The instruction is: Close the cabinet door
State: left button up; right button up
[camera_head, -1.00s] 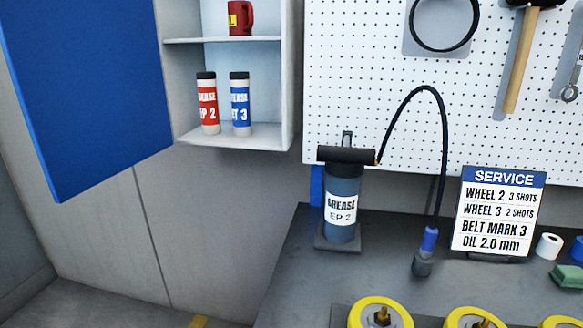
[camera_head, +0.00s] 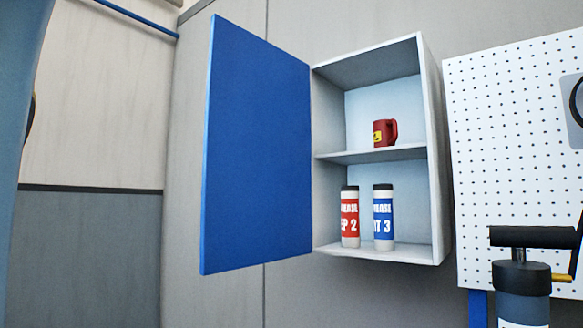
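The blue cabinet door (camera_head: 258,150) stands wide open, swung out to the left of the white wall cabinet (camera_head: 437,150). Its hinge side is at the cabinet's left edge. The cabinet's two shelf spaces are in full view. A red mug (camera_head: 385,132) sits on the upper shelf. A red-labelled bottle (camera_head: 350,217) and a blue-labelled bottle (camera_head: 383,217) stand upright on the lower shelf. Neither of my grippers shows in the head view.
A white pegboard (camera_head: 510,150) hangs to the right of the cabinet. A dark grease container with a black handle (camera_head: 522,285) stands at the lower right, partly cut off. A blue rail (camera_head: 135,17) runs along the wall at the upper left.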

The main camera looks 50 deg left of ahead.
aim_at(256, 202)
jog(key=k+j, duration=0.1)
jog(key=j, duration=0.55)
jog(key=k+j, duration=0.1)
jog(key=j, duration=0.55)
jog(key=k+j, duration=0.1)
jog(key=j, duration=0.55)
jog(key=k+j, duration=0.1)
jog(key=j, duration=0.5)
jog(key=k+j, duration=0.1)
jog(key=j, duration=0.55)
jog(key=u, duration=0.05)
